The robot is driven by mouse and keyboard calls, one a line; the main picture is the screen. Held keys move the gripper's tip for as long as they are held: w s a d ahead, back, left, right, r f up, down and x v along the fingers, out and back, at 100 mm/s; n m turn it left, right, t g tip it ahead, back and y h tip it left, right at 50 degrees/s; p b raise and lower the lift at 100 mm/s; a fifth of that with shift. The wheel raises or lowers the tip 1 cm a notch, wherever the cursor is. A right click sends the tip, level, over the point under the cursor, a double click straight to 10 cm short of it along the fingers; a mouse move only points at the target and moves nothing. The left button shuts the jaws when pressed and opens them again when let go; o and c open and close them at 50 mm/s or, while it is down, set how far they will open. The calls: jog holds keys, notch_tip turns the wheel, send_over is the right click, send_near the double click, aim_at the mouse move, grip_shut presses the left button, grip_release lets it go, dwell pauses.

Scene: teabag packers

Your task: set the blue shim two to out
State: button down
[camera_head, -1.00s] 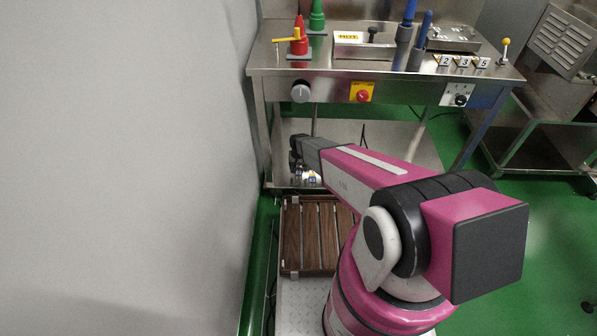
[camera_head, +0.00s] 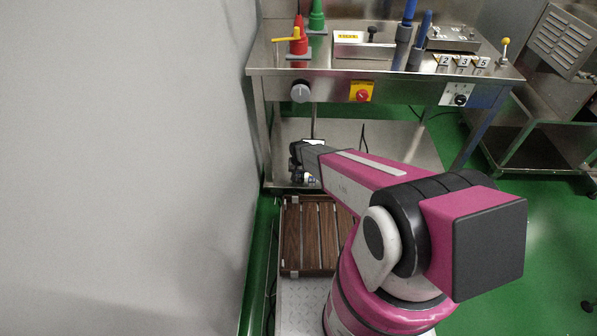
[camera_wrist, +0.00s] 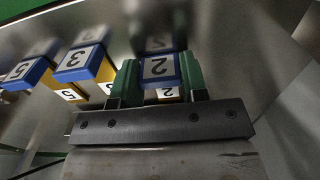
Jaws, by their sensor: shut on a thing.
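The blue shim two (camera_wrist: 159,67), a blue-rimmed block with a pale face marked 2, sits between the green fingers of my gripper (camera_wrist: 160,72) in the wrist view. The gripper is shut on it. A white label marked 2 (camera_wrist: 168,92) shows just below it. In the head view my gripper (camera_head: 297,165) is small and dark by the lower shelf's front left. The shim cannot be made out there.
In the wrist view, blue blocks marked 3 (camera_wrist: 80,62) and 5 (camera_wrist: 24,73) stand left of my gripper, on yellow parts. The steel table (camera_head: 320,72) carries a red cone (camera_head: 298,42) and number tags (camera_head: 463,62). A wooden slatted rack (camera_head: 318,235) lies below.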

aim_at(298, 182)
jog(key=shift+s, duration=1.45)
jog(key=c, duration=0.6)
grip_release()
jog(key=shift+c, duration=0.2)
jog(key=shift+r, duration=0.15)
notch_tip(298, 182, up, 11)
jog(key=shift+f, duration=0.2)
